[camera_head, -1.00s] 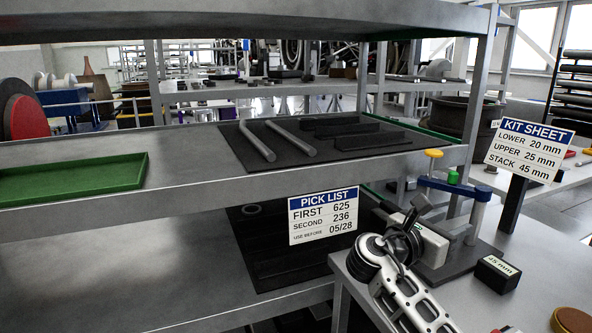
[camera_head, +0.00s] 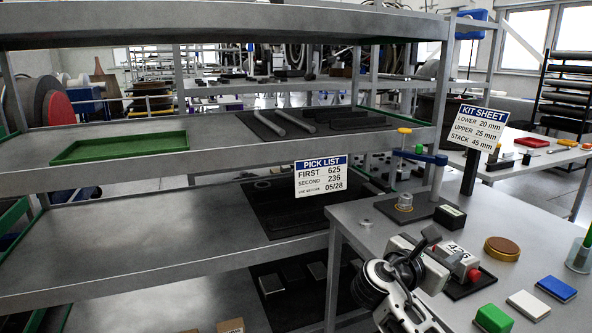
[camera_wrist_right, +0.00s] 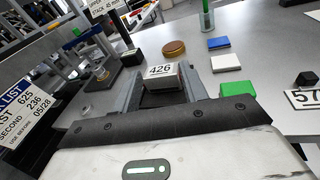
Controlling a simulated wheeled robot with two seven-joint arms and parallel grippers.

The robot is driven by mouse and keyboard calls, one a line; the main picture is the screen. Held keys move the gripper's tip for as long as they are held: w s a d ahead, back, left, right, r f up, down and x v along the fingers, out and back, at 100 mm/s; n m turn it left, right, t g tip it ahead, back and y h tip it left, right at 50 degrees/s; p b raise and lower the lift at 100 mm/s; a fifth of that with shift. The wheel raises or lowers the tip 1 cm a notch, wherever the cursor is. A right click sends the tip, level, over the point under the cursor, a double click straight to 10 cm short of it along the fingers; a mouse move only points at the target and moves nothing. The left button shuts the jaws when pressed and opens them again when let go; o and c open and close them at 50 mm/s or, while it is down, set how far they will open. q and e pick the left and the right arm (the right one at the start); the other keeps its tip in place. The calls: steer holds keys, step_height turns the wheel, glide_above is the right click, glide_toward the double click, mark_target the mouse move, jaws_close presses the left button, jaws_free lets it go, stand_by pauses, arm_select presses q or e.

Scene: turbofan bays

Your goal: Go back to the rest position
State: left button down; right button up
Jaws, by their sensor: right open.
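My right gripper (camera_head: 428,258) is above the near part of the grey table at the right. In the right wrist view its two fingers (camera_wrist_right: 163,88) are apart. A small block with a 426 label (camera_wrist_right: 160,71) shows between and beyond the fingertips. The same label shows in the head view (camera_head: 455,249), beside the gripper and over a dark pad; the gripper partly hides what lies there. I cannot tell whether the fingers touch it. My left gripper is not in view.
The blue-armed fixture (camera_head: 420,158) stands on a dark plate behind the gripper. A black block (camera_head: 449,216), a bronze disc (camera_head: 502,248), and green (camera_head: 493,318), white (camera_head: 528,304) and blue (camera_head: 556,288) blocks lie on the table. A metal shelf (camera_head: 150,262) is at left.

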steer(key=s+a+f+m+y, duration=0.35)
steer(key=s+f+y, duration=0.2)
steer(key=f, duration=0.65)
steer(key=s+a+f+m+y, duration=0.3)
steer(key=s+a+f+y, duration=0.25)
steer(key=f, duration=0.65)
steer(key=s+a+f+m+y, duration=0.1)
steer(key=s+a+m+y, duration=0.1)
steer(key=s+m, duration=0.5)
steer(key=s+a+f+m+y, duration=0.1)
steer(key=s+a+m+y, duration=0.1)
steer(key=s+m, duration=0.5)
steer(key=s+y, duration=0.1)
steer(key=s, duration=0.2)
steer(key=shift+s+t+y, duration=0.2)
steer(key=shift+t+y, duration=0.2)
steer(key=shift+m, duration=0.25)
